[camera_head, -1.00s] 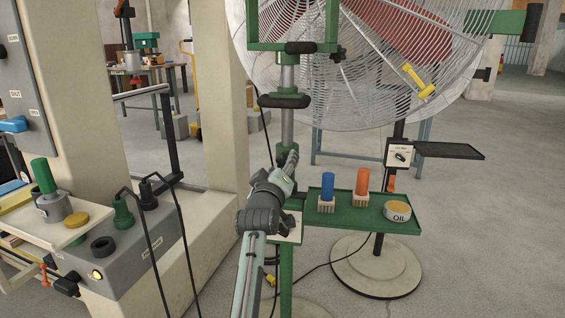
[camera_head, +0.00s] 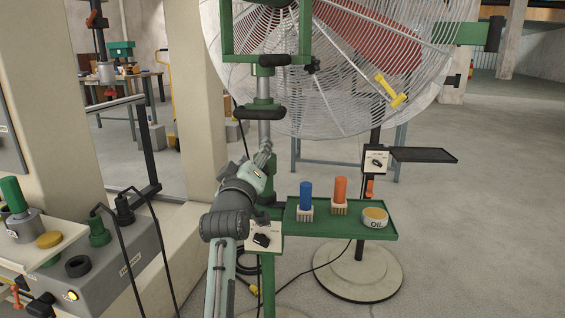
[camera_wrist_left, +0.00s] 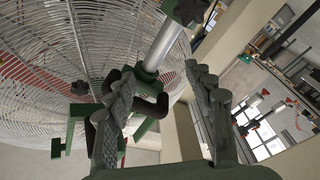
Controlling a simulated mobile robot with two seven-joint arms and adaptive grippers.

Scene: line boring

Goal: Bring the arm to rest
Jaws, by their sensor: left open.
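My left arm rises from the bottom of the head view. Its gripper (camera_head: 263,155) is at the green stand's metal post (camera_head: 264,130), just below a black handle (camera_head: 259,112). In the left wrist view the two ridged fingers of my left gripper (camera_wrist_left: 163,92) are spread wide, with nothing held between them. The post (camera_wrist_left: 164,45) and a black handle (camera_wrist_left: 150,98) show beyond and between the fingers; whether they touch I cannot tell. My right gripper is not in view.
A green tray (camera_head: 330,226) with a blue cylinder (camera_head: 306,195), an orange cylinder (camera_head: 340,190) and an oil tin (camera_head: 375,217) is right of my arm. A large caged fan (camera_head: 340,70) stands behind. A grey control box (camera_head: 115,272) with cables is at left. Open floor lies right.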

